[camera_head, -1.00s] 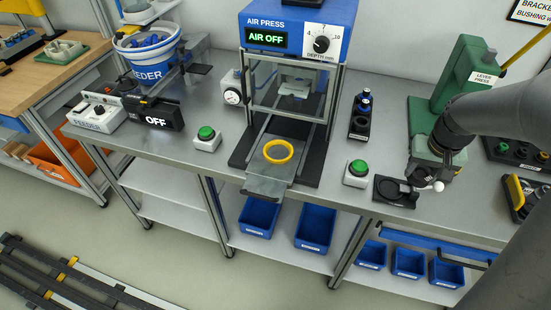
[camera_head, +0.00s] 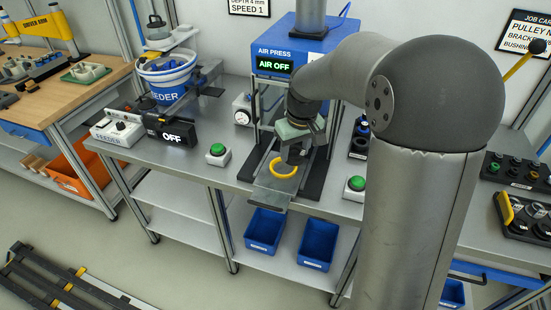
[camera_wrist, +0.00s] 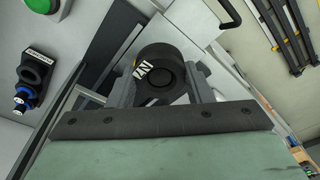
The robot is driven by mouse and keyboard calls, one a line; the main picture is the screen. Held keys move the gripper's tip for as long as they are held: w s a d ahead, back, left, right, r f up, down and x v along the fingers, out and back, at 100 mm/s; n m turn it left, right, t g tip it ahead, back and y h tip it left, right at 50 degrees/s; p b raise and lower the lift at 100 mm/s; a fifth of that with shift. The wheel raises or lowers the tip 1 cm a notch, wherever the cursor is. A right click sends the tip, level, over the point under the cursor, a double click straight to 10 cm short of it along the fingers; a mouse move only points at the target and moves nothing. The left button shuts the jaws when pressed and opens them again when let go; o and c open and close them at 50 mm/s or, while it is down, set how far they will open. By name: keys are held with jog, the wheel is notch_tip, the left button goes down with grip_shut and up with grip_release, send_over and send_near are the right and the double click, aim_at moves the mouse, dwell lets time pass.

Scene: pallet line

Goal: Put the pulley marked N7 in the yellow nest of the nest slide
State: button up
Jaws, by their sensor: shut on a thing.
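My gripper (camera_wrist: 162,88) is shut on a black round pulley (camera_wrist: 158,63) with white lettering, partly seen, that looks like N7. The pulley sits between the two grey jaws in the wrist view. In the head view my gripper (camera_head: 291,152) is low over the nest slide (camera_head: 272,196) at the front of the air press. The yellow nest (camera_head: 276,171) is a ring on this slide, its back right part covered by my gripper.
The air press (camera_head: 272,62) reads AIR OFF and its frame rises close around my gripper. Green buttons stand left (camera_head: 217,149) and right (camera_head: 356,184) of the slide. A holder with blue-topped parts (camera_head: 360,136) is right of the press. The feeder (camera_head: 112,131) is at the left.

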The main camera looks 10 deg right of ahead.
jog(key=w+f+p, duration=0.1)
jog(key=w+f, duration=0.1)
jog(key=w, duration=0.1)
jog(key=w+f+p, duration=0.1)
jog(key=w+f, duration=0.2)
jog(key=w+f+p, duration=0.1)
jog(key=w+f, duration=0.2)
jog(key=w, duration=0.1)
jog(key=shift+a, duration=0.3)
notch_tip(320, 180, down, 3)
jog(key=shift+w+f+p, duration=0.15)
jog(key=shift+f+p, duration=0.05)
jog(key=shift+p, duration=0.15)
jog(key=shift+f+b, duration=0.6)
jog(key=shift+b, duration=0.05)
jog(key=o, duration=1.1)
jog(key=shift+c, duration=0.2)
jog(key=shift+r, duration=0.15)
